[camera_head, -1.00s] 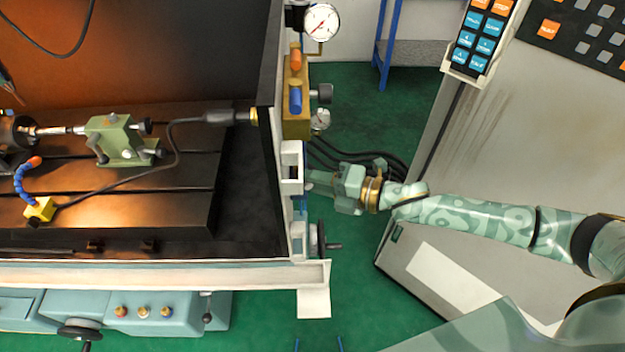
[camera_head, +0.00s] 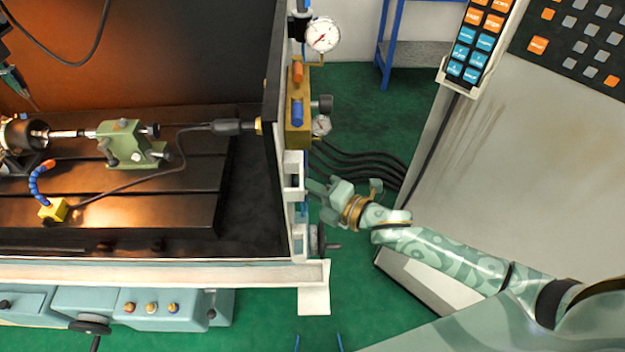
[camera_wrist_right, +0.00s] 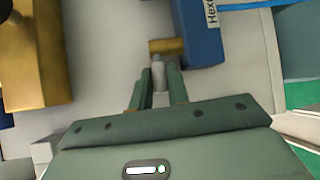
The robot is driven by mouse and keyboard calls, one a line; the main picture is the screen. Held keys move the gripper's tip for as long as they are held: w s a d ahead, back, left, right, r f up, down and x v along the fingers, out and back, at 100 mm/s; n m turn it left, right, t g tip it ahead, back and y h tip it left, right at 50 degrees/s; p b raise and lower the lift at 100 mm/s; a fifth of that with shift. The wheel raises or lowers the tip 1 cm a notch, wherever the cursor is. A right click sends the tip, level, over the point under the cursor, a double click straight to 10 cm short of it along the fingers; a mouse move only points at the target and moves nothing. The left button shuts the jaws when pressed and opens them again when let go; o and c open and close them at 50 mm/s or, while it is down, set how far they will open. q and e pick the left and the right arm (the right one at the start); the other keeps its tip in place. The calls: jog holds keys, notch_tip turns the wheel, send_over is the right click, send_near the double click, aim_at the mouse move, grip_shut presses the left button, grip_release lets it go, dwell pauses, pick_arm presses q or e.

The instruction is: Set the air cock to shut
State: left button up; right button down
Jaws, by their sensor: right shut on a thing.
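My right gripper (camera_head: 315,188) is beside the right outer side of the machine enclosure, below the brass block. In the right wrist view its fingers (camera_wrist_right: 159,78) are shut on a small grey lever (camera_wrist_right: 159,72), which I take as the air cock's handle. The lever's far end meets a short brass fitting (camera_wrist_right: 165,46) at the side of a blue unit (camera_wrist_right: 203,35) with a partly cut-off label. In the head view the lever is too small to make out at the fingers. My left gripper is not in view.
The brass block (camera_head: 303,132) carries an orange handle (camera_head: 297,72) and a blue handle (camera_head: 297,112), with a gauge (camera_head: 323,35) above. A handwheel (camera_head: 318,241) sits just below my gripper. Black hoses (camera_head: 365,163) run behind my arm; a grey cabinet (camera_head: 520,170) stands right.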

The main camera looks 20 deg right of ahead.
jog(key=shift+a, duration=0.1)
jog(key=c, duration=1.6)
grip_release()
jog(key=p+v, duration=0.1)
jog(key=v, duration=1.5)
jog(key=shift+s, duration=0.2)
